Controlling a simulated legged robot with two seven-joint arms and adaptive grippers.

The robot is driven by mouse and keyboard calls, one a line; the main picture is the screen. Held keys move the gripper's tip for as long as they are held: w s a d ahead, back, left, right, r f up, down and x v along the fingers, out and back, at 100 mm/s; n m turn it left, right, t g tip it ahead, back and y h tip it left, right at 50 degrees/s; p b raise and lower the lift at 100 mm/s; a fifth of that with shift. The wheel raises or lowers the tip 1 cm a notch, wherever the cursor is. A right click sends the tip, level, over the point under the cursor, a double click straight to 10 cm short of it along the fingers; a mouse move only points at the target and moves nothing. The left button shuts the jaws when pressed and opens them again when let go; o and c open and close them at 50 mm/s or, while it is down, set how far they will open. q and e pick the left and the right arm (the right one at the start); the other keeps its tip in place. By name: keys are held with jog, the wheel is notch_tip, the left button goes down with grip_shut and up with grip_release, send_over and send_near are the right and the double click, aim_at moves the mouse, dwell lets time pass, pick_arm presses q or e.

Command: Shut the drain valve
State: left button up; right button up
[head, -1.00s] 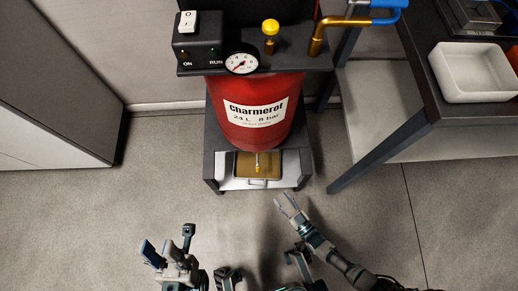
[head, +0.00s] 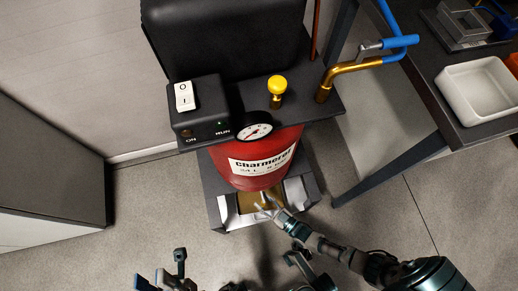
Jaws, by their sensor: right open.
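The red compressor tank (head: 262,172) stands in a dark stand. The drain valve (head: 264,197) is a small pale fitting under the tank, over a brownish tray (head: 246,199); it is too small and too covered to tell its handle position. My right gripper (head: 267,210) is open, its thin fingers reaching over the tray's front beside the valve. I cannot tell whether they touch it. My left gripper (head: 157,281) is at the bottom left, away from the tank, fingers apart and partly cut off by the frame edge.
Above the tank are a switch box (head: 199,107), a pressure gauge (head: 254,131), a yellow knob (head: 277,86) and a brass pipe with a blue lever (head: 398,43). A table with a white bin (head: 480,90) stands at right. A grey cabinet (head: 45,185) is at left. The floor between is clear.

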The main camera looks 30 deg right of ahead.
grip_shut()
jog(key=shift+r, duration=0.1)
